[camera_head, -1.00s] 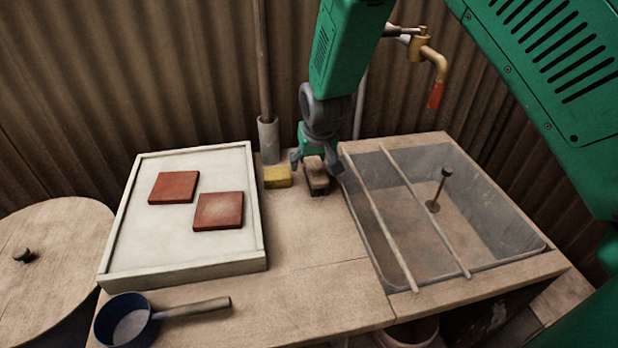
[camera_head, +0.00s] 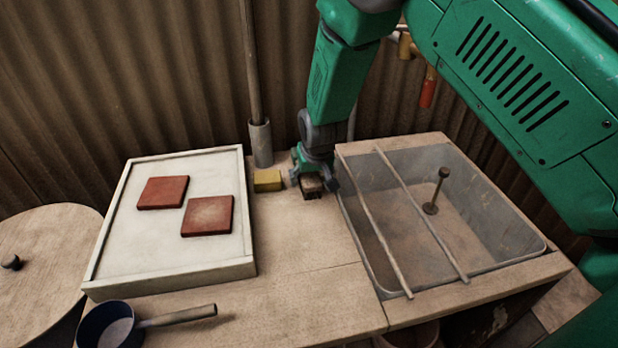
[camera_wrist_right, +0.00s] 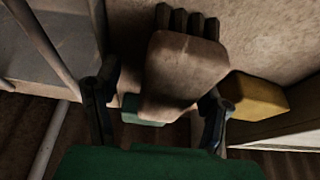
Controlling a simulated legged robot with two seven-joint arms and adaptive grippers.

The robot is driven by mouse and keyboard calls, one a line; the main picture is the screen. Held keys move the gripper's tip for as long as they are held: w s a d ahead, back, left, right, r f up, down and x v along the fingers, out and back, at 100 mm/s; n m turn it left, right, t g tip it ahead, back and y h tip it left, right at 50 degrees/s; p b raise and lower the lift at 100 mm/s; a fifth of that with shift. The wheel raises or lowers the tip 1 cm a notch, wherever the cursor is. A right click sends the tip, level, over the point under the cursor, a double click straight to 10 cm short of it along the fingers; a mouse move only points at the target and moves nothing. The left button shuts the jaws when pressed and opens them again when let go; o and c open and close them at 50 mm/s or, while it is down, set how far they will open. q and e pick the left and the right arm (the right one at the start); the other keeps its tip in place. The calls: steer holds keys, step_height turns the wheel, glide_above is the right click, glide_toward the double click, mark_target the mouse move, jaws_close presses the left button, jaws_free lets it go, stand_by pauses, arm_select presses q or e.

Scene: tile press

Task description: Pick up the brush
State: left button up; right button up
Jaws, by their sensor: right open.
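The brush (camera_head: 312,188) is a small brown block on the counter, between the white tray and the sink. In the right wrist view the brush (camera_wrist_right: 183,72) shows its pale wooden back, with a row of dark bristle tufts at its far edge. My right gripper (camera_head: 312,182) is open over the brush from behind. In the right wrist view its two dark fingers (camera_wrist_right: 158,100) stand on either side of the near part of the brush, with gaps showing. The head view hides part of the brush behind the gripper. My left gripper is not in view.
A yellow sponge-like block (camera_head: 267,181) lies close left of the brush. The white tray (camera_head: 115,225) holds two red tiles. The sink (camera_head: 500,262) with two rods across it is on the right. A blue-rimmed pan (camera_head: 92,322) lies front left.

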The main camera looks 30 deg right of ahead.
steer(key=shift+d+f, duration=0.1)
steer(key=c, duration=0.5)
steer(key=shift+a, duration=0.2)
steer(key=c, duration=0.7)
steer(key=shift+a+r, duration=0.2)
steer(key=shift+a, duration=0.35)
steer(key=shift+c, duration=1.3)
steer(key=shift+a+r, duration=0.1)
steer(key=shift+a, duration=0.05)
steer(key=shift+d+r, duration=0.2)
steer(key=shift+r, duration=0.15)
steer(key=r, duration=0.2)
steer(key=d+r+p, duration=0.1)
steer(key=r, duration=0.1)
steer(key=shift+w+d+r, duration=0.1)
steer(key=shift+r, duration=0.25)
steer(key=r, duration=0.4)
steer(key=shift+a+p, duration=0.35)
steer(key=shift+a, duration=0.05)
steer(key=shift+a+r, duration=0.3)
steer(key=shift+d, duration=0.2)
steer(key=o, duration=0.3)
steer(key=shift+d+f, duration=0.1)
steer(key=shift+d, duration=0.05)
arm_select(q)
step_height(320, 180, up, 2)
arm_select(e)
steer(key=shift+d, duration=0.25)
